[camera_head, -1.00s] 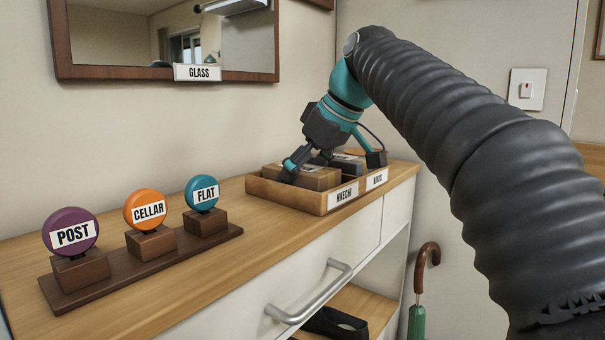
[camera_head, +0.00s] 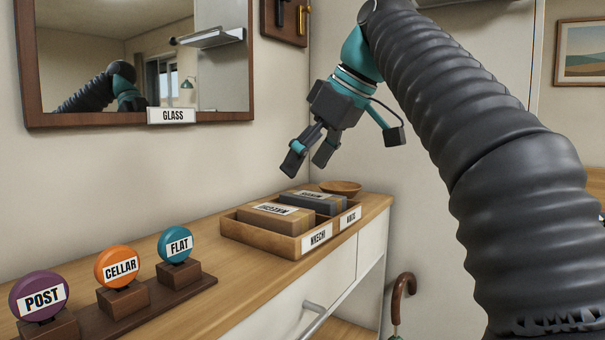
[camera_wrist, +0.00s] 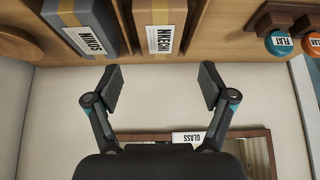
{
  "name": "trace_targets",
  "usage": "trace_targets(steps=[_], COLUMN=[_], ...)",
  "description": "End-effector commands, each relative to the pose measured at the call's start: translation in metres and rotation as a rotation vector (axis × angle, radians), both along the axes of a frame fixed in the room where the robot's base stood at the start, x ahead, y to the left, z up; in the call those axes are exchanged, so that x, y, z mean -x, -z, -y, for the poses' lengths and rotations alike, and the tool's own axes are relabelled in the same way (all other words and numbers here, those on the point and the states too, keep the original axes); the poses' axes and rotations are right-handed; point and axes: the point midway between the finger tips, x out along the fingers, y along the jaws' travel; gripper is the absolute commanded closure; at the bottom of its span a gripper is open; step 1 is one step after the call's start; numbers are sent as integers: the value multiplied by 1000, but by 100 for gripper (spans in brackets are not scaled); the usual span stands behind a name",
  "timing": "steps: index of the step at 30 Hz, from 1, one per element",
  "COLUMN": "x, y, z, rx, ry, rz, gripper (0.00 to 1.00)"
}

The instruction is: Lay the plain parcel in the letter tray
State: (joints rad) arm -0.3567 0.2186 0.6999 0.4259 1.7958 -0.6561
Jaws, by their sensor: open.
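The letter tray (camera_head: 262,241) is a wooden tray on the cabinet top, with two compartments labelled NKECHI and, as far as I can read, NIKOS. A brown parcel (camera_head: 277,221) with a white NKECHI label lies in the left compartment. A grey parcel (camera_head: 322,207) with a NIKOS label lies in the right one. Both also show in the wrist view, brown (camera_wrist: 171,12) and grey (camera_wrist: 78,22). Neither parcel looks unlabelled. My gripper (camera_head: 309,161) is open and empty, above the tray and clear of both parcels; its spread fingers show in the wrist view (camera_wrist: 161,80).
A rack with POST (camera_head: 40,297), CELLAR (camera_head: 118,266) and FLAT (camera_head: 175,245) discs stands left of the tray. A wooden bowl (camera_head: 341,187) sits behind it. A mirror (camera_head: 190,118) labelled GLASS hangs on the wall. An umbrella (camera_head: 402,290) stands beside the cabinet.

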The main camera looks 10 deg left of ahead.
Motion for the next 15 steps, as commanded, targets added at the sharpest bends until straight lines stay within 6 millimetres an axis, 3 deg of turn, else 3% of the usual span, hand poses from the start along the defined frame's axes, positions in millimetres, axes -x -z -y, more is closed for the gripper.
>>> trace_targets(steps=[11,15], x=[1,3], y=[-2,4], z=[3,18], rx=[0,0], ry=[8,82], rz=[-2,-16], gripper=[18,18])
